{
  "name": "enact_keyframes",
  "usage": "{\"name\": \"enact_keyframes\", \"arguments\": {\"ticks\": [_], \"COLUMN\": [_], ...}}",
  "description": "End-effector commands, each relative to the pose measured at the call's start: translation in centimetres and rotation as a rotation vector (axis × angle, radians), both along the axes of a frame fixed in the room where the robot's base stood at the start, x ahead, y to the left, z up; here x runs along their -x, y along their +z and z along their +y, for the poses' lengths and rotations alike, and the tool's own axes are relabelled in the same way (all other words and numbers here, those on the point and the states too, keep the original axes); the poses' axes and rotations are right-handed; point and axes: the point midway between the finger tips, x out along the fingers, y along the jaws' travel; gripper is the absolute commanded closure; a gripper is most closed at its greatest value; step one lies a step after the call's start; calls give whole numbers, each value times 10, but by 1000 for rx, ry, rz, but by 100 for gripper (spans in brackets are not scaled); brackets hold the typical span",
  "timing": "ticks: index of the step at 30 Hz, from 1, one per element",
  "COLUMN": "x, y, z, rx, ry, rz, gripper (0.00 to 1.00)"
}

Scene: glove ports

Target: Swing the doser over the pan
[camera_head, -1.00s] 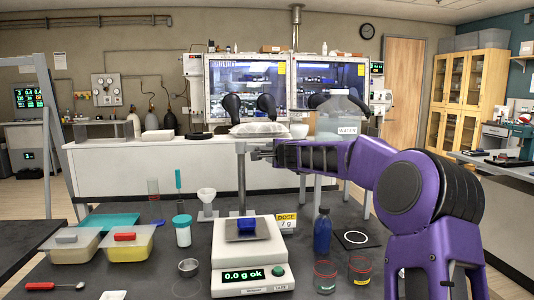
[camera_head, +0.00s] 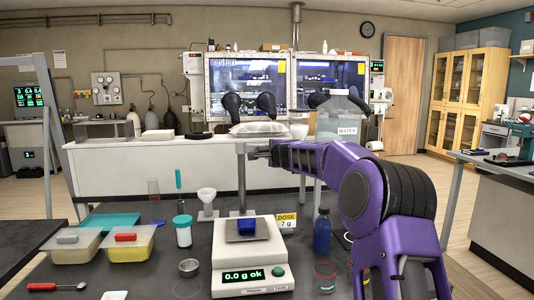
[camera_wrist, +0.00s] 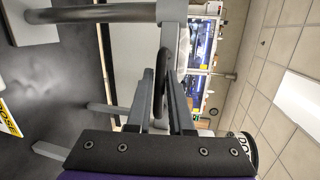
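The post (camera_wrist: 90,13) and a dark curved handle (camera_wrist: 162,78) show in the wrist view. My gripper (camera_head: 264,152) is at this arm. In the wrist view its fingers (camera_wrist: 160,85) lie either side of the handle; I cannot tell whether they touch it. The doser's outlet is not clear.
A "DOSE 7 g" sign (camera_head: 287,221), a blue bottle (camera_head: 322,232) and a red-marked glass (camera_head: 325,275) stand right of the balance. A white counter (camera_head: 170,167) lies behind.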

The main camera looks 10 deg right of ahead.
Motion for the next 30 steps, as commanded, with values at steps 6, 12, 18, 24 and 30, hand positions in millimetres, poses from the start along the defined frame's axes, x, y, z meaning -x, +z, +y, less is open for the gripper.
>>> {"name": "enact_keyframes", "arguments": {"ticks": [6,12,18,24,30], "x": [0,0,0,0,0], "y": [0,0,0,0,0], "z": [0,0,0,0,0], "rx": [0,0,0,0,0], "ry": [0,0,0,0,0], "rz": [0,0,0,0,0], "gripper": [100,100,100,100,100]}}
